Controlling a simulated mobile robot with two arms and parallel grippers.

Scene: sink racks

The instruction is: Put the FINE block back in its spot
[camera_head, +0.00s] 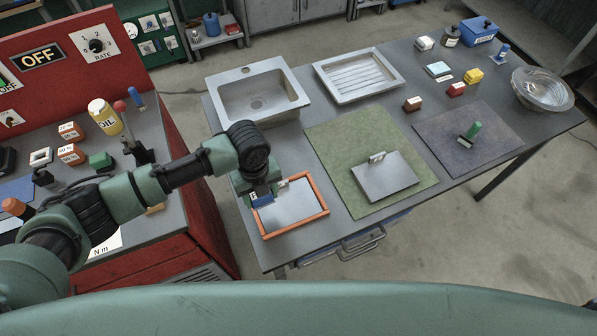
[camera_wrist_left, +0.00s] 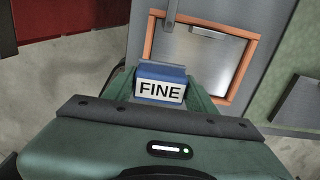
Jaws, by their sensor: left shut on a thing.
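The FINE block (camera_wrist_left: 160,88), blue with a white label reading FINE, sits between the fingers of my left gripper (camera_wrist_left: 163,90) in the left wrist view. In the head view the blue block (camera_head: 262,200) shows below my left gripper (camera_head: 260,197), at the left edge of an orange-framed tray (camera_head: 293,228) with a pale flat inside. The gripper is shut on the block. I cannot tell whether the block touches the tray frame or the table. The block's own spot cannot be made out for sure. My right gripper is not in view.
A sink basin (camera_head: 258,103) and a ribbed drainer (camera_head: 357,75) stand behind. A green mat (camera_head: 330,140) with a metal plate (camera_head: 386,178) lies right of the tray. A dark mat (camera_head: 440,130), small blocks such as a red one (camera_head: 456,90), and a bowl (camera_head: 542,90) are farther right.

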